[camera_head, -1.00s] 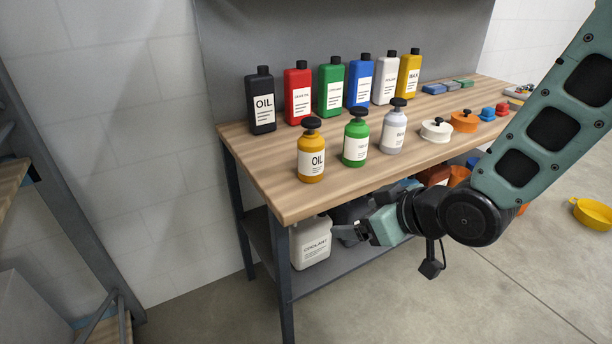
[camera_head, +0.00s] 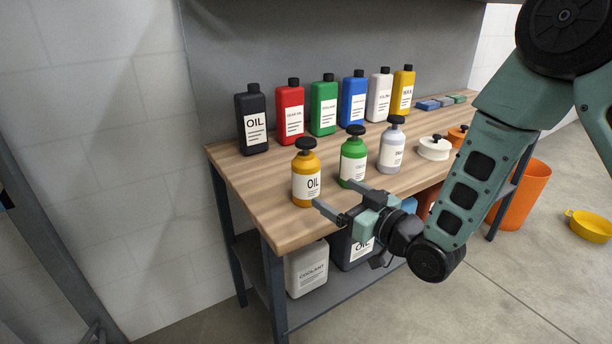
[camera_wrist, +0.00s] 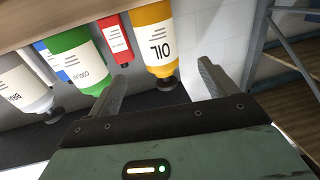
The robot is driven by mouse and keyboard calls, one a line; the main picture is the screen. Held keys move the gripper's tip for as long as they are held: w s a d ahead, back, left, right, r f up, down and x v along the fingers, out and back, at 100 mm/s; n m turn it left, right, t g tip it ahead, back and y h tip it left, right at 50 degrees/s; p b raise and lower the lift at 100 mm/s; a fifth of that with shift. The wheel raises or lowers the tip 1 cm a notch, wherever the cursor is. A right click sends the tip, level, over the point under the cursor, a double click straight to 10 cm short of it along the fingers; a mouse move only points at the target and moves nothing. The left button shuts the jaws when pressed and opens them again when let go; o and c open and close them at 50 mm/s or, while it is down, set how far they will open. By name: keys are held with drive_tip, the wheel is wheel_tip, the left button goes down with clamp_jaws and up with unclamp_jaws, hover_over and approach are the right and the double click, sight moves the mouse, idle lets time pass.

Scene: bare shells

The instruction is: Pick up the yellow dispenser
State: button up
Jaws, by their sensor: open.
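The yellow dispenser (camera_head: 306,175) is a round orange-yellow bottle with a black pump top and a white OIL label. It stands upright at the front left of the wooden bench top. My gripper (camera_head: 333,200) is open and empty, its fingers pointing toward the dispenser from the front right, apart from it. In the wrist view the dispenser (camera_wrist: 153,36) appears upside down, ahead of the fingers and roughly between them. The open gripper (camera_wrist: 163,80) shows both fingertips free there.
A green dispenser (camera_head: 353,158) stands just right of the yellow one, and a white dispenser (camera_head: 391,148) beyond it. Several rectangular bottles, such as the black OIL bottle (camera_head: 252,120), line the back. The wooden bench top (camera_head: 240,165) has bare room left of the yellow dispenser.

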sight(316, 178)
drive_tip(key=p+x, duration=0.2)
drive_tip(key=x, duration=0.8)
drive_tip(key=shift+d+r+p, duration=0.1)
drive_tip(key=shift+r+p, duration=0.05)
drive_tip(key=shift+p, duration=0.15)
drive_tip(key=c, duration=1.3)
drive_tip(key=shift+c, duration=0.3)
drive_tip(key=shift+r, duration=0.15)
